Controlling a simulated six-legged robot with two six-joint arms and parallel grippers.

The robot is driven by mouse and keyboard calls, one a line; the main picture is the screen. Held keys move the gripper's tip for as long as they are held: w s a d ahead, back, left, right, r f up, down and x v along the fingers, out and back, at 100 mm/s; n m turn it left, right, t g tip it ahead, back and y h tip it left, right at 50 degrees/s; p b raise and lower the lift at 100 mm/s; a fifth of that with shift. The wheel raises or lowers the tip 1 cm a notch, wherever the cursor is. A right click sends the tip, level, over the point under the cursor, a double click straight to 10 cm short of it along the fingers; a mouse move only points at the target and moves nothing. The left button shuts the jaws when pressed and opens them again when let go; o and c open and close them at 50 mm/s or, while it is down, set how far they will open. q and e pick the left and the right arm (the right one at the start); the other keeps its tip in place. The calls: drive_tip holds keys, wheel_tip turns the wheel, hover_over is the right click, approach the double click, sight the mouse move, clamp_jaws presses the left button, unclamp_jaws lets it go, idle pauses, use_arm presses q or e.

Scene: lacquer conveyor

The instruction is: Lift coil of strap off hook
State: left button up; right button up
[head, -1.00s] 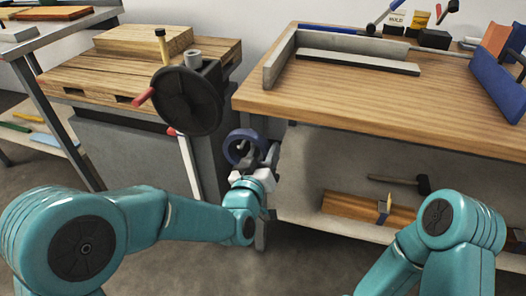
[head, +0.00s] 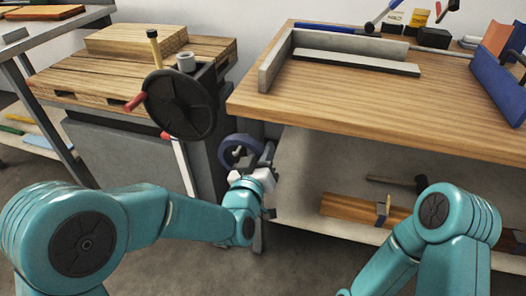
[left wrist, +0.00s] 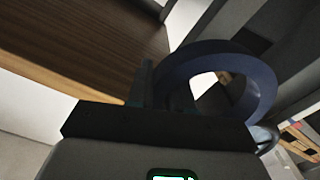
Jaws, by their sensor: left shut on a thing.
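The coil of strap, a dark blue ring (head: 226,152), is beside the workbench's left front corner, below the top's level. It also shows large in the left wrist view (left wrist: 264,85), tilted, with light through its hole. My left gripper (head: 262,162) is at the ring's right side and is shut on it. The dark bar of my gripper (left wrist: 150,125) covers the ring's lower part in the left wrist view. I cannot make out the hook or tell whether the coil still touches it. My right arm shows at the lower right, but its gripper is out of frame.
The workbench (head: 330,95) edge is just above and right of the coil. A machine with a black handwheel (head: 180,103) and red handle stands close at left. A mallet (head: 420,186) and a wooden piece lie on the bench's lower shelf (head: 300,215).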

use_arm(q)
clamp_jaws()
drive_tip(key=shift+r, duration=0.2)
drive_tip(key=shift+r+p, duration=0.55)
drive_tip(key=shift+r, duration=0.4)
drive_tip(key=shift+w, duration=0.1)
drive_tip(key=b+v, duration=0.3)
drive_tip(key=v, duration=0.8)
drive_tip(key=shift+b, duration=0.35)
idle(0.5)
idle(0.3)
